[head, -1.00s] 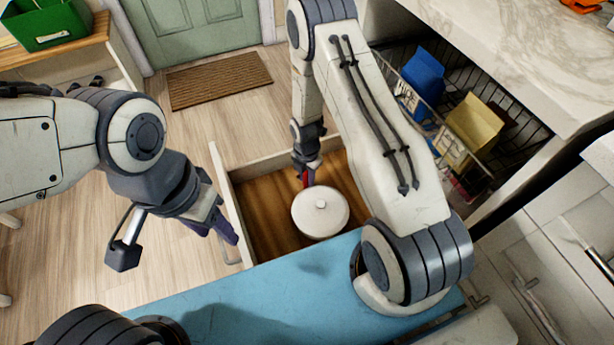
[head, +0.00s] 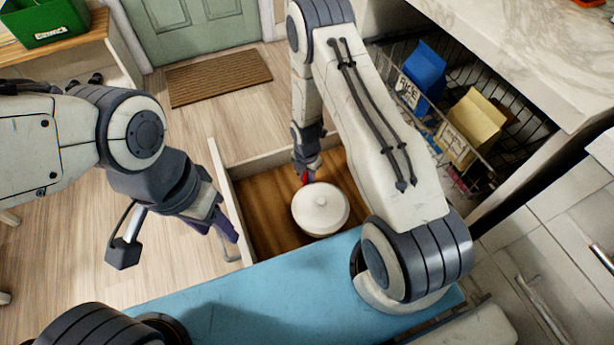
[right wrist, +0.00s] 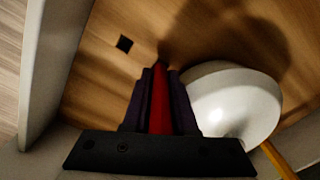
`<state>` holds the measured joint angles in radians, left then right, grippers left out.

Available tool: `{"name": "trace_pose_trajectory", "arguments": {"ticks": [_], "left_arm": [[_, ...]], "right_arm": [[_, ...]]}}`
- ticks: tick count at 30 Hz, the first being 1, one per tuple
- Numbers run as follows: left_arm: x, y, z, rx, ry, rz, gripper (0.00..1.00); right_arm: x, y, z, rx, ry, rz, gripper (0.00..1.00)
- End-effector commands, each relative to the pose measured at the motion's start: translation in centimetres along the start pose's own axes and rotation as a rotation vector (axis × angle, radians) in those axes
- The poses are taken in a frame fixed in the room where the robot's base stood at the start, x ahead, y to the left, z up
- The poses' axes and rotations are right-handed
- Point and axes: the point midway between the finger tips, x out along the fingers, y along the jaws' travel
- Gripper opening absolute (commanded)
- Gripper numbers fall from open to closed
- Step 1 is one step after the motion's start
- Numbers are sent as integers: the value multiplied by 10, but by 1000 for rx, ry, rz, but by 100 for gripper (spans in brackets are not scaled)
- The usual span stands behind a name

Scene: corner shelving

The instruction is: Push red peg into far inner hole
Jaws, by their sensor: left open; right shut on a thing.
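My right gripper (head: 306,172) reaches down into an open wooden drawer and is shut on the red peg (head: 305,177). In the right wrist view the red peg (right wrist: 160,100) stands between the dark fingers (right wrist: 158,85), its tip close to the wooden drawer floor. A dark square hole (right wrist: 124,43) shows in that floor, left of and beyond the tip. A dark patch lies right at the tip; I cannot tell whether it is a hole or shadow. My left gripper (head: 220,228) is open and empty, outside the drawer's left wall.
A round white lidded pot (head: 320,208) stands in the drawer close to the right gripper; it also shows beside the peg in the right wrist view (right wrist: 232,105). The drawer's pale wall (head: 227,200) bounds the left.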

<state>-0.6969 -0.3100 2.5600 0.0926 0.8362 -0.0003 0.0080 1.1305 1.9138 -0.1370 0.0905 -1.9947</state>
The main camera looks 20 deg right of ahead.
Motion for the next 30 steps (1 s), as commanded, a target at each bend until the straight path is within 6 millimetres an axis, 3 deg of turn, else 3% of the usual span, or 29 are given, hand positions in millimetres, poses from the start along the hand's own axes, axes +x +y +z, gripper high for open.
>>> {"name": "trace_pose_trajectory", "arguments": {"ticks": [9,10,12,13,23,30], "left_arm": [[3,0,0,0,0,0,50],[3,0,0,0,0,0,50],[3,0,0,0,0,0,50],[3,0,0,0,0,0,50],[1,0,0,0,0,0,50],[-18,1,-1,0,0,0,50]], "right_arm": [[8,0,0,0,0,0,0],[8,0,0,0,0,0,29],[8,0,0,0,0,0,56],[8,0,0,0,0,0,61],[5,-1,0,0,1,-2,61],[-36,0,0,0,-1,0,61]]}}
